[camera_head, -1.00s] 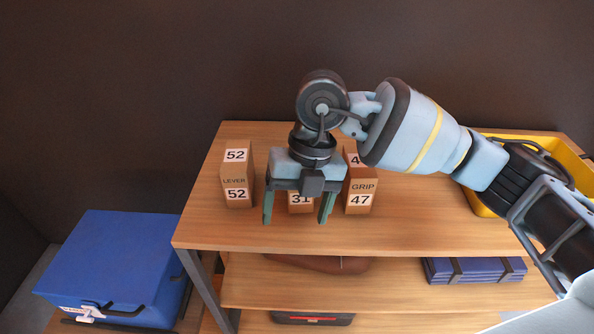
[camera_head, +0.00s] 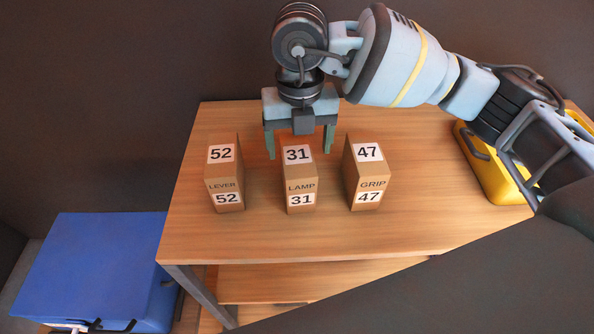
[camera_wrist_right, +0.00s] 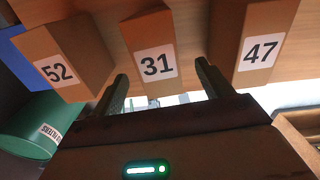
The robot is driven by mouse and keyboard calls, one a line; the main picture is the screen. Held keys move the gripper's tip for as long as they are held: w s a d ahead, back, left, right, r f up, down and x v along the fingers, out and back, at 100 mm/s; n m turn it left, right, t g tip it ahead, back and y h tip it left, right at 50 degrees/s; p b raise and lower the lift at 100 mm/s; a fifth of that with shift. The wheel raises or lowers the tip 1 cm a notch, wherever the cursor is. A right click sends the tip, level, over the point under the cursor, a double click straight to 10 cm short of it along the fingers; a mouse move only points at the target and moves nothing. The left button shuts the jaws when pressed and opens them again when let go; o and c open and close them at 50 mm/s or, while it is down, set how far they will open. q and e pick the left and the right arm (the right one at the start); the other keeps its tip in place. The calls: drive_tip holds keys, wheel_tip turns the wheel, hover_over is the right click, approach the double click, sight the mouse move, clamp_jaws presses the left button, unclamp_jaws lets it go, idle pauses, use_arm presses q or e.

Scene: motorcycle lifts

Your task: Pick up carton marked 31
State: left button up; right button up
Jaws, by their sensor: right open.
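The carton marked 31 (camera_head: 300,177) stands upright on the wooden table between two others. It is brown with white number labels and the word LAMP. My right gripper (camera_head: 300,152) is open and empty, its two fingers pointing down at the far side of that carton in the head view. In the right wrist view the carton marked 31 (camera_wrist_right: 150,40) shows ahead, between the lines of the open fingers (camera_wrist_right: 160,88). No contact with it shows. My left gripper is not in view.
The carton marked 52 (camera_head: 225,174) stands to the left and the carton marked 47 (camera_head: 366,174) to the right, with narrow gaps. A yellow crate (camera_head: 492,173) is at the table's right. A blue box (camera_head: 88,262) is at lower left. The tabletop's front (camera_head: 300,235) is clear.

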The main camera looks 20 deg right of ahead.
sight(297, 154)
drive_tip(key=shift+w+f, duration=0.1)
drive_tip(key=shift+f, duration=0.2)
drive_tip(key=shift+w+f, duration=0.15)
drive_tip(key=shift+f, duration=2.35)
drive_tip(key=shift+a, duration=0.1)
drive_tip(key=c, duration=1.2)
wheel_tip(297, 154, up, 10)
drive_tip(key=shift+r, duration=0.1)
